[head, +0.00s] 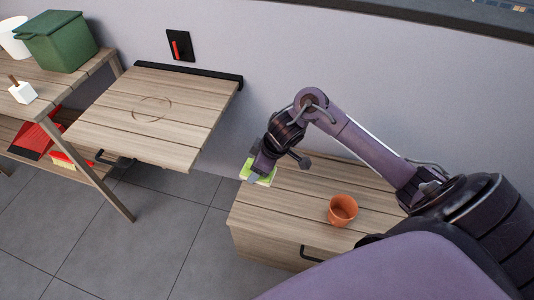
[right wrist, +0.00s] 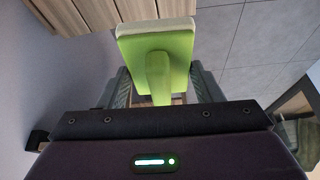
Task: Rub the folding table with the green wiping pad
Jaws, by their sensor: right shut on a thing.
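The folding table (head: 190,115) is a slatted wooden leaf fixed to the wall at the left-centre in the head view. A faint brown ring mark (head: 151,109) shows on its top. The green wiping pad (head: 258,170) has a pale face and is in my right gripper (head: 256,174), over the left back edge of the low wooden bench. In the right wrist view the gripper (right wrist: 165,95) is shut on the handle of the pad (right wrist: 158,50). The pad is to the right of the folding table and apart from it. My left gripper is not in view.
The low wooden bench (head: 290,205) carries an orange pot (head: 342,210). At the left a wooden shelf table (head: 90,67) holds a green bin (head: 57,40) and a white block with a stick (head: 22,91). A red dustpan (head: 36,140) lies below. Grey tiled floor is clear between.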

